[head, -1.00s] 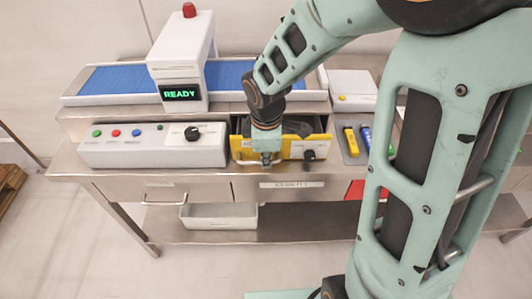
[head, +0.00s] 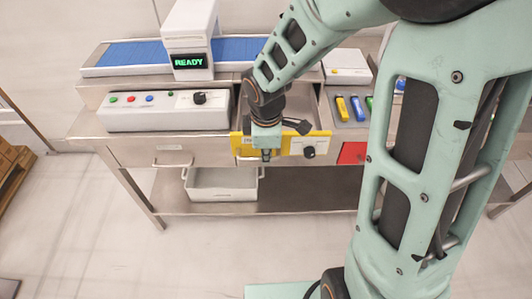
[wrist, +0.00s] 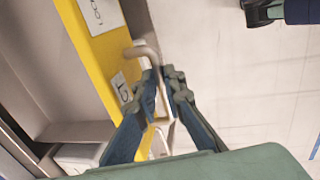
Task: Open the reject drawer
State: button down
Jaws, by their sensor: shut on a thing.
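My gripper (head: 266,153) is at the left part of that front. In the wrist view my gripper (wrist: 168,78) has its two fingers closed around the pale bar handle (wrist: 145,51) on the yellow front (wrist: 98,55). The drawer label is only partly readable. My arm hides part of the drawer.
A white control box (head: 150,112) and a conveyor with a READY display (head: 190,62) stand on the bench. A tray holds coloured pens (head: 342,108) at right. A grey bin (head: 222,184) is on the lower shelf. The floor in front is clear.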

jog(key=shift+w, duration=0.1)
jog(key=c, duration=2)
grip_release()
jog(key=shift+r, duration=0.15)
jog(key=r, duration=0.2)
jog(key=s+r, duration=0.1)
jog(key=r, duration=0.4)
jog(key=shift+s, duration=0.3)
